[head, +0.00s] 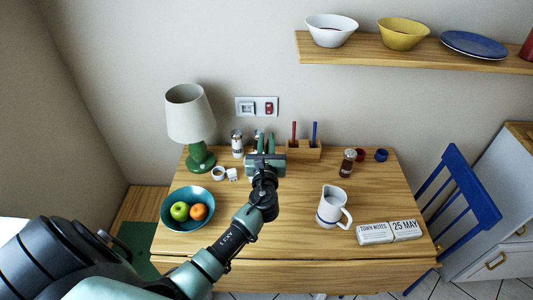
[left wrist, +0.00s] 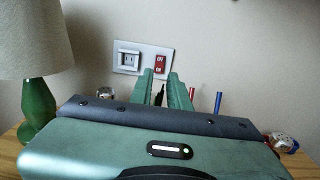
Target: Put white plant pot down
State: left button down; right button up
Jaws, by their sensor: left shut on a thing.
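My left gripper (head: 265,142) is over the back middle of the wooden table (head: 290,235), its fingers pointing towards the wall. In the left wrist view its two green fingers (left wrist: 168,88) stand close together with a narrow gap. A small dark sliver shows in the gap. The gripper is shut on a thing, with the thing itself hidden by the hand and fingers. No white plant pot can be made out elsewhere on the table. I cannot tell whether the held thing touches the table. My right gripper is in neither view.
A green lamp (head: 188,118), a shaker (head: 237,144) and a white tape roll (head: 218,173) are left of the gripper. A wooden pen holder (head: 304,151) is close on its right. A fruit bowl (head: 170,222) and white jug (head: 329,208) stand nearer. The table's middle is fairly clear.

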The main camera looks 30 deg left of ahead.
aim_at(266, 151)
pick_arm(q)
jog(key=shift+f+b, duration=0.5)
jog(key=shift+f, duration=1.5)
jog(key=c, duration=1.7)
grip_release()
jog(key=shift+f, duration=0.2)
jog(key=o, duration=0.4)
jog(key=shift+c, duration=0.2)
jog(key=shift+r, duration=0.15)
jog(key=b+v, duration=0.1)
jog(key=v, duration=1.1)
jog(key=shift+s, duration=0.1)
